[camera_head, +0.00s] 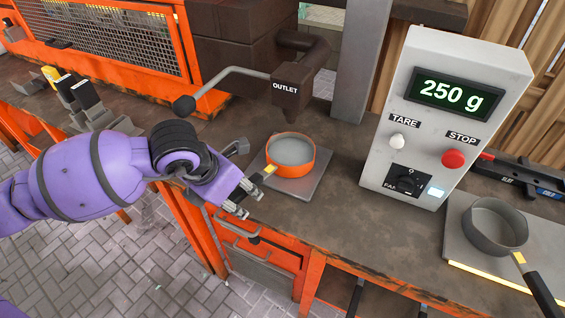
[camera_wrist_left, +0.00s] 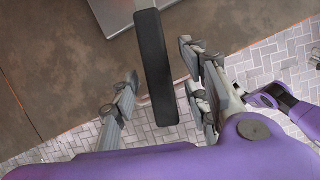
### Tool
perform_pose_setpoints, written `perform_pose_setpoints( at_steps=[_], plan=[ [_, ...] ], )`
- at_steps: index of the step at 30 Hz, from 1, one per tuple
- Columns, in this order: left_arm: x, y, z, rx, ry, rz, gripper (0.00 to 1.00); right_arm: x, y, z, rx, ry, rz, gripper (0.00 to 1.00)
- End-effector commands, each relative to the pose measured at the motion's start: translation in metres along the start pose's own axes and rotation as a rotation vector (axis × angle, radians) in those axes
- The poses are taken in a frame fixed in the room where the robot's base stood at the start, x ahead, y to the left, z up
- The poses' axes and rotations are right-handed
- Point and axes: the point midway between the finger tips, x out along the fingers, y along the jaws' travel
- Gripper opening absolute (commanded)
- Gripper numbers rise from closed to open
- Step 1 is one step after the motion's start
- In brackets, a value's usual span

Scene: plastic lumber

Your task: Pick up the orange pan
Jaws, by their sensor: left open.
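The orange pan (camera_head: 290,155), with a grey inside, sits upright on a flat grey plate (camera_head: 308,190) below the outlet in the head view. A yellow piece joins its handle, which points toward my left gripper (camera_head: 245,198) and is largely hidden there. In the left wrist view, the black handle (camera_wrist_left: 156,70) runs between the fingers of my left gripper (camera_wrist_left: 160,75).
A dark outlet pipe (camera_head: 300,80) with a ball-ended lever (camera_head: 225,78) stands behind the pan. A scale box (camera_head: 445,110) reading 250 g is to the right. A grey pan (camera_head: 495,228) sits on another plate at far right. The orange bench edge is close below the gripper.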

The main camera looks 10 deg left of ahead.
Motion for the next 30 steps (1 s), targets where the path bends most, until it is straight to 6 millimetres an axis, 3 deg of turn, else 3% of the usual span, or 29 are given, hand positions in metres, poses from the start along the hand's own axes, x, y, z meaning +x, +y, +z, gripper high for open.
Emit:
perform_pose_setpoints(
  at_steps=[3,10,20,30],
  plan=[
    [0.0102,-0.0005,-0.0007,0.000,0.002,-0.001,0.42,-0.0008,0.0002,0.0024,0.000,-0.004,0.000,0.00],
    [0.0116,-0.0004,-0.0009,0.000,0.002,-0.001,0.42,-0.0006,0.0004,0.0026,-0.001,-0.004,0.000,0.00],
    [0.0115,-0.0005,-0.0009,0.000,0.002,-0.002,0.00,0.0032,-0.0008,-0.0045,-0.003,0.008,-0.003,0.00],
    [0.0104,-0.0003,0.0011,0.001,-0.004,-0.001,0.00,0.0038,-0.0009,-0.0058,-0.004,0.011,-0.003,0.00]
  ],
)
